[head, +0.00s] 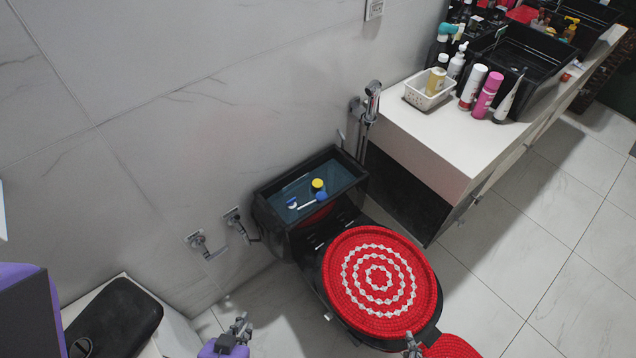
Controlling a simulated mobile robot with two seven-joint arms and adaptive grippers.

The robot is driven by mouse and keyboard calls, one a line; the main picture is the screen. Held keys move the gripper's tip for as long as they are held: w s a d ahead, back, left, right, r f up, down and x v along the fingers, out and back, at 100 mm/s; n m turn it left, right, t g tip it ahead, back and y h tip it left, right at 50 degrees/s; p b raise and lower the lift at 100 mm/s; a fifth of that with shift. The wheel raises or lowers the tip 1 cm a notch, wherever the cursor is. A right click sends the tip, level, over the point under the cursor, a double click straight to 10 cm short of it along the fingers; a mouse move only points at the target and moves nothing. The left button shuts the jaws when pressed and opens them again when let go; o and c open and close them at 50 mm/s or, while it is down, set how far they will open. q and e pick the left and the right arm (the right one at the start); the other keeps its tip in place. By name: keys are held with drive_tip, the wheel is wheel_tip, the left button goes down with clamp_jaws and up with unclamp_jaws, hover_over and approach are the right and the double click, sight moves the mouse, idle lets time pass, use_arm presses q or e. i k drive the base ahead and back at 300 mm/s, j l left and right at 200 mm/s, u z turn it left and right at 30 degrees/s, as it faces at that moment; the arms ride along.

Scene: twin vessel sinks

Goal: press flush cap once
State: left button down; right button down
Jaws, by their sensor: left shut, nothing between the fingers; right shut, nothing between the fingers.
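The black toilet tank (267,213) stands against the wall with its top open, showing water inside. In it is a round yellow cap (318,184), which looks like the flush cap. Beside it are a blue piece (322,197), a white rod and another blue-and-white piece (291,203). My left gripper (240,325) is shut and empty, below and left of the tank in the picture, well apart from the cap. My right gripper (411,340) is shut and empty at the bottom edge, by the front of the toilet lid; most of it is out of view.
A red and white crocheted cover (367,272) lies on the toilet lid. A white counter (440,140) with bottles and black sinks stands at right.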

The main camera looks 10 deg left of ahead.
sight(317, 183)
drive_tip(key=i+j+z, duration=0.2)
drive_tip(key=z, duration=0.25)
drive_tip(key=i+j+z, duration=0.25)
drive_tip(key=z, duration=0.15)
drive_tip(key=j, duration=0.1)
